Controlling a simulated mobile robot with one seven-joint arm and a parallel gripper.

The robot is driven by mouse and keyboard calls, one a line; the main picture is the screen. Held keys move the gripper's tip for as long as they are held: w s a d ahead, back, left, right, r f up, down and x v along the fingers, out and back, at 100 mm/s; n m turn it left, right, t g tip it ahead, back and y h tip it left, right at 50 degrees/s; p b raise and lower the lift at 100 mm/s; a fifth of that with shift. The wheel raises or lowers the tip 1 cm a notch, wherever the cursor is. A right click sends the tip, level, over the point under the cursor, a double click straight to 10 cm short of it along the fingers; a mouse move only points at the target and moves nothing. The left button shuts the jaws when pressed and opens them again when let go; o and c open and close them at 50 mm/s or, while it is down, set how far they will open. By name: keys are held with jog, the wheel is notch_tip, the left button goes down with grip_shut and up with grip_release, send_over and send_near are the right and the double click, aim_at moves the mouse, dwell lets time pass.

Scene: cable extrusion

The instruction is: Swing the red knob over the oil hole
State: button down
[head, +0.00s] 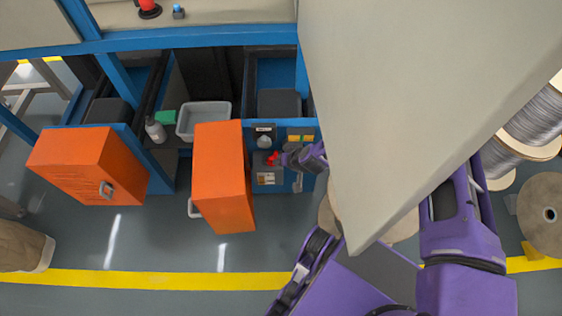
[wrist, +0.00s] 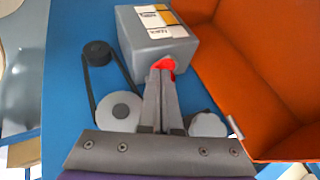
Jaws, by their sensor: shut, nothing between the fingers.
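In the wrist view the red knob (wrist: 165,66) shows at the lower edge of a grey box (wrist: 155,38), partly hidden behind my fingertips. My gripper (wrist: 160,72) is shut, with its fingers together and nothing between them. Its tips are right at the knob; I cannot tell whether they touch it. In the head view my gripper (head: 284,159) is just right of the knob. I cannot make out the oil hole.
An open orange door (head: 222,180) stands close left of the panel; its inner side (wrist: 245,70) is at the right in the wrist view. A round grey wheel (wrist: 118,110) with a black belt lies left of my fingers. A large beige panel (head: 400,90) covers much of the head view.

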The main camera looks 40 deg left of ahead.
jog(key=shift+w, duration=0.15)
jog(key=shift+w+d, duration=0.3)
jog(key=shift+w, duration=0.35)
jog(key=shift+d, duration=0.1)
